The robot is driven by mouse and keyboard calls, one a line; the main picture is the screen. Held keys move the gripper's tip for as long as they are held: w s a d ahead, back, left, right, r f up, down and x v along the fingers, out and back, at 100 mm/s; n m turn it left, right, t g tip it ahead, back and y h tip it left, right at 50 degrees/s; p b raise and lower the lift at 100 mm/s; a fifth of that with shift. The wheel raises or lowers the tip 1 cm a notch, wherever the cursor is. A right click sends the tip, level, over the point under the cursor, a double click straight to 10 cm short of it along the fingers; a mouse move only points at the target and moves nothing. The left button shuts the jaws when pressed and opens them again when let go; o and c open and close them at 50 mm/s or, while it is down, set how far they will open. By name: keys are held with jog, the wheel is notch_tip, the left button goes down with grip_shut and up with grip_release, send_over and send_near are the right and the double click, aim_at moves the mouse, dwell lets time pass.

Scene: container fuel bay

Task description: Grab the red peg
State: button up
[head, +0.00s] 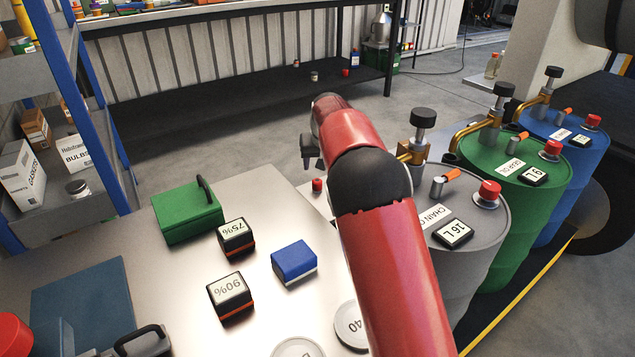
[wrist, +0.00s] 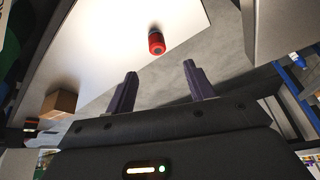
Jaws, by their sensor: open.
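The red peg (head: 317,185) is a small red cylinder near the far right edge of the metal table (head: 140,232). In the wrist view the red peg (wrist: 156,43) appears beyond the fingertips, roughly in line with the gap between them and apart from both. My gripper (head: 312,162) is open and empty, just past the peg in the head view. Its two dark fingers also show spread in the wrist view (wrist: 160,71). My red arm hides part of the table's right side in the head view.
A green case (head: 186,212), a blue block (head: 294,262) and two percent-labelled blocks, 75% (head: 236,236) and 90% (head: 230,294), sit on the table. Grey (head: 478,262), green (head: 496,195) and blue (head: 560,160) drums with taps stand right. A brown block (wrist: 59,104) shows in the wrist view.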

aim_at(317, 181)
jog(key=shift+n, duration=0.3)
jog(key=x, duration=0.7)
jog(key=p+x, duration=0.1)
jog(key=x, duration=0.3)
jog(key=shift+d, duration=0.25)
jog(key=shift+r, duration=0.1)
jog(key=c, duration=1.1)
jog(key=shift+o, duration=0.2)
jog(key=shift+r, duration=0.1)
